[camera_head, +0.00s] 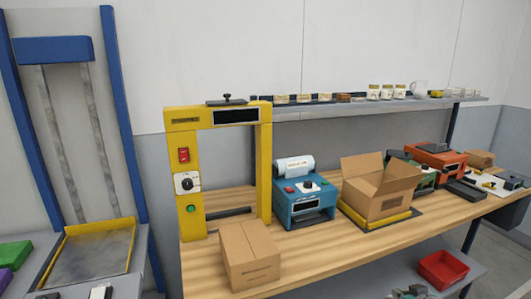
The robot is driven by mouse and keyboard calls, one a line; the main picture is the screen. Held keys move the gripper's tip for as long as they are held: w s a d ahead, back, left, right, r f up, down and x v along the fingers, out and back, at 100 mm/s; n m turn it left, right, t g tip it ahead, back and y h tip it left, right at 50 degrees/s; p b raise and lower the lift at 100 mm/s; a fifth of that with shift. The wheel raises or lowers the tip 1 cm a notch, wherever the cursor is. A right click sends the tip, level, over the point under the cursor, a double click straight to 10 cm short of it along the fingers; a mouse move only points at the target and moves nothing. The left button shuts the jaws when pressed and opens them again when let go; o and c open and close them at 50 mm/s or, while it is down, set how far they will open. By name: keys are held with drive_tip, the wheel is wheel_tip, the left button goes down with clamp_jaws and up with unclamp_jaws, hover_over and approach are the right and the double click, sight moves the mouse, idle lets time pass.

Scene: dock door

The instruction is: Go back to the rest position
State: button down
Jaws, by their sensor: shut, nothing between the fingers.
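My gripper and arm do not show in the head view. The wooden workbench (330,258) runs from the middle to the right. A closed cardboard box (250,256) sits on its front left corner. An open cardboard box (377,205) sits on a yellow-edged platform farther right.
A shelf (350,106) with jars and small items runs above the bench. Red and green machines (436,154) stand at the bench's far end. A red bin (442,269) sits below. At left, a blue-posted frame (52,50) stands over a yellow-edged tray (92,255).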

drive_tip(key=s+a+f+m+t, duration=0.1)
drive_tip(key=s+a+f, duration=0.35)
drive_tip(key=s, duration=0.35)
drive_tip(key=s+a+f+h, duration=0.1)
drive_tip(key=s+a+f, duration=0.35)
drive_tip(key=s, duration=0.35)
drive_tip(key=s+a+f+m+t, duration=0.1)
drive_tip(key=s+a+f, duration=0.3)
drive_tip(key=s+f, duration=0.3)
drive_tip(key=s+a+r, duration=0.2)
drive_tip(key=s+r, duration=0.3)
drive_tip(key=s, duration=0.4)
drive_tip(key=s+a+r+t, duration=0.1)
drive_tip(key=s+r, duration=0.3)
drive_tip(key=s, duration=0.6)
drive_tip(key=s+a+r+t, duration=0.1)
drive_tip(key=s+a+r, duration=0.2)
drive_tip(key=s, duration=0.6)
wheel_tip(320, 180, up, 3)
drive_tip(key=shift+s+a+f+y, duration=0.2)
drive_tip(key=shift+s+a+y, duration=0.1)
drive_tip(key=shift+s+y, duration=0.1)
drive_tip(key=shift+w, duration=0.15)
